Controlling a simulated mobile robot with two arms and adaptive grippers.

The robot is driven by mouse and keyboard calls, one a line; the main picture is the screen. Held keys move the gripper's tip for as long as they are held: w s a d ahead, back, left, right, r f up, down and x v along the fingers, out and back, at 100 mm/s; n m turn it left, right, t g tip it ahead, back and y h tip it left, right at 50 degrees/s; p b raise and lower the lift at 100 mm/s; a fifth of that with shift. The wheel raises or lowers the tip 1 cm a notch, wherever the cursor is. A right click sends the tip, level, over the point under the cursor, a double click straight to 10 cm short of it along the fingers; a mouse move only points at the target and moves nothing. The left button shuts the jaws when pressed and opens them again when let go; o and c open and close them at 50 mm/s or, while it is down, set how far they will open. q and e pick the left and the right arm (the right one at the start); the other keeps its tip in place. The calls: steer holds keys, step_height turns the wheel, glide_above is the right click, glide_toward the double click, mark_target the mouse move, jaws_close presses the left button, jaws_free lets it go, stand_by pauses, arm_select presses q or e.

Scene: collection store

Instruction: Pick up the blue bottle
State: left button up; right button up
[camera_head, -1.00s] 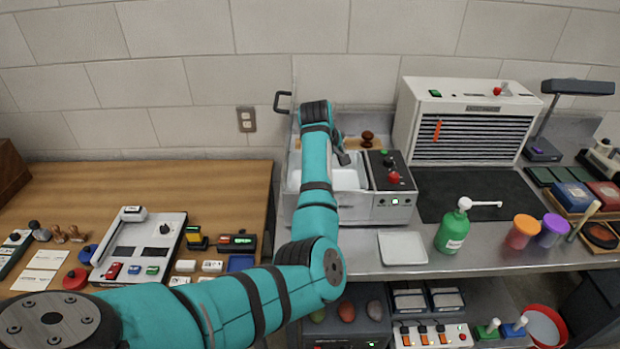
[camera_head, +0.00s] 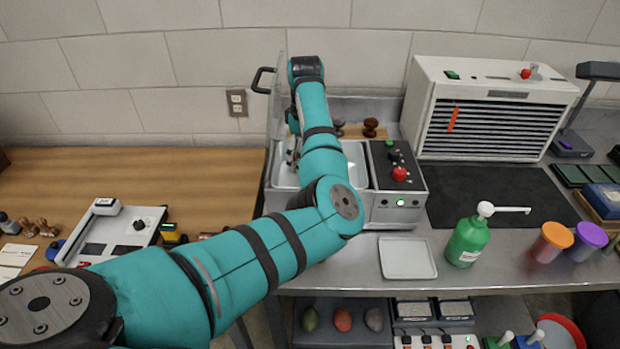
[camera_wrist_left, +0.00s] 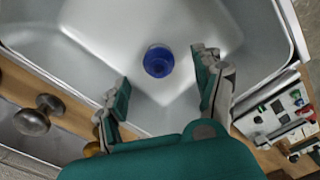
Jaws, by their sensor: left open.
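In the left wrist view, the blue bottle (camera_wrist_left: 159,61) shows as a small round blue shape, seen from above in a metal basin (camera_wrist_left: 90,35). My left gripper (camera_wrist_left: 163,76) is open, with one finger on each side of the bottle's line; the fingers look apart from it. In the head view the left gripper (camera_head: 293,152) is at the left part of the basin (camera_head: 354,166), largely covered by my arm. The bottle is hidden in the head view. My right gripper is not in view.
A control box (camera_head: 399,188) with a red knob adjoins the basin. A clear panel (camera_head: 277,95) with a black handle stands at its left. A green pump bottle (camera_head: 467,242) and white tray (camera_head: 407,257) are in front on the metal counter. A wooden table (camera_head: 190,185) lies left.

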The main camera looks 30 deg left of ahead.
arm_select(q)
step_height(320, 180, down, 6)
steer(key=shift+a+f+p, duration=0.15)
steer(key=shift+f+p, duration=0.05)
steer(key=shift+p, duration=0.9)
steer(key=shift+w+f, duration=0.1)
steer(key=shift+f, duration=0.25)
steer(key=shift+c, duration=0.2)
steer(key=shift+c, duration=1.2)
steer(key=shift+r, duration=0.1)
jaws_close()
